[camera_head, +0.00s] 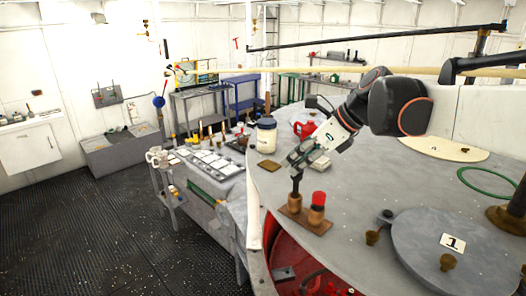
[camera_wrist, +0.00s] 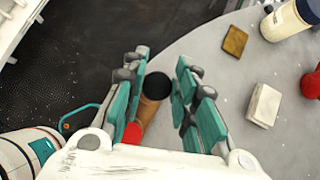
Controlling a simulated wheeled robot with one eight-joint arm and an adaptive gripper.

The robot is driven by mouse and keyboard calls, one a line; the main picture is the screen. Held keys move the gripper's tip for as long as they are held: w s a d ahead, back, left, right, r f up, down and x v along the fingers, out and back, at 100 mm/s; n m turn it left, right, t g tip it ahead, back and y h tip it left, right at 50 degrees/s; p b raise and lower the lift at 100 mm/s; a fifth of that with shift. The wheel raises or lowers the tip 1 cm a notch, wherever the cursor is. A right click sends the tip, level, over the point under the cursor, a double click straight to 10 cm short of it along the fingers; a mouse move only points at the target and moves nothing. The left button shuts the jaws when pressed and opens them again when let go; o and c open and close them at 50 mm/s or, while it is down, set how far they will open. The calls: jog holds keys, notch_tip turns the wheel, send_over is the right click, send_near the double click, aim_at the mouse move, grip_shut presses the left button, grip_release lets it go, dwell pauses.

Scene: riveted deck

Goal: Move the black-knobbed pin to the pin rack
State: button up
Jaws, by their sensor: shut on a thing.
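The black-knobbed pin (camera_head: 295,201) stands upright at the left end of the small brown pin rack (camera_head: 322,228), its dark top just under my gripper (camera_head: 297,168). My gripper is shut on this pin, with the fingers on either side of its top. In the wrist view the round black knob (camera_wrist: 155,86) and brown body show between the fingers (camera_wrist: 160,75). A red-knobbed pin (camera_head: 317,205) stands at the rack's right end, and its red knob (camera_wrist: 132,133) is partly hidden by the left finger in the wrist view. Whether the black-knobbed pin's foot is fully seated cannot be told.
The rack sits near the grey deck's left edge. Behind are a lidded jar (camera_head: 266,136), a brown square (camera_head: 269,166), a pale block (camera_head: 319,162) and a red can (camera_head: 304,129). A raised round hatch marked 1 (camera_head: 425,242) lies at right.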

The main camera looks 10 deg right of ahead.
aim_at(297, 176)
jog(key=shift+f+b, duration=1.65)
jog(key=shift+f, duration=0.95)
dwell(0.9)
jog(key=o, duration=1.2)
jog(key=shift+c, duration=0.2)
notch_tip(297, 176, up, 10)
jog(key=shift+s, duration=0.1)
